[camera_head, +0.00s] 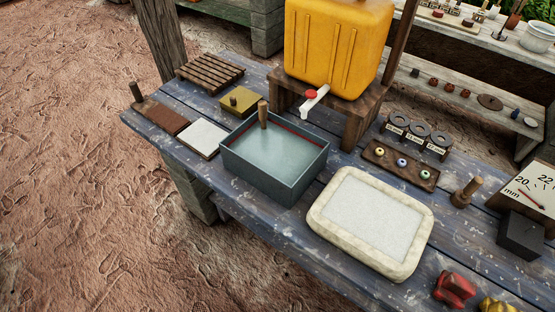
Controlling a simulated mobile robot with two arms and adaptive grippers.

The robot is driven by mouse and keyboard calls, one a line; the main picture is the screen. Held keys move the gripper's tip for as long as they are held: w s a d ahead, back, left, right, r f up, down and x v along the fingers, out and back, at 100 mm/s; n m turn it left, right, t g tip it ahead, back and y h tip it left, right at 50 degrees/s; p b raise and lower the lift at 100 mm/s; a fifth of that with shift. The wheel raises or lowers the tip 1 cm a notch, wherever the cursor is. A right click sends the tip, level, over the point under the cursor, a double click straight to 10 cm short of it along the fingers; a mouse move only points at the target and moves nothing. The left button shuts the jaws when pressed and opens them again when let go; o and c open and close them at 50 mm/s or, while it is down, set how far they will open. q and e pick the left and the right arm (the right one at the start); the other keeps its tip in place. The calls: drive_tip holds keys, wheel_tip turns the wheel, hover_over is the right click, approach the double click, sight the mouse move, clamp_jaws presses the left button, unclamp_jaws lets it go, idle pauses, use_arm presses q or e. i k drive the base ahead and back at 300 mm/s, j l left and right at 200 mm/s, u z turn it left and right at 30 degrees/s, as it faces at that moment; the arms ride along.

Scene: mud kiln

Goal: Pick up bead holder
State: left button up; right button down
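A dark brown wooden tray (376,157) with three small ring-like beads lies on the blue table, right of centre. The beads are a yellowish one (379,152), a bluish one (401,163) and a pale one (425,175). A short wooden peg on a round base (466,191) stands to the right of the tray. I cannot tell for certain which of these is the bead holder; the tray visibly holds beads. Neither of my grippers is in view.
Behind the tray stand grey ring gauges (419,133). A white-filled stone basin (371,219) lies in front, a teal water box (275,156) to the left. A yellow jerrycan (337,45) stands on a wooden stand behind.

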sight(452, 289)
drive_tip(key=z, duration=1.9)
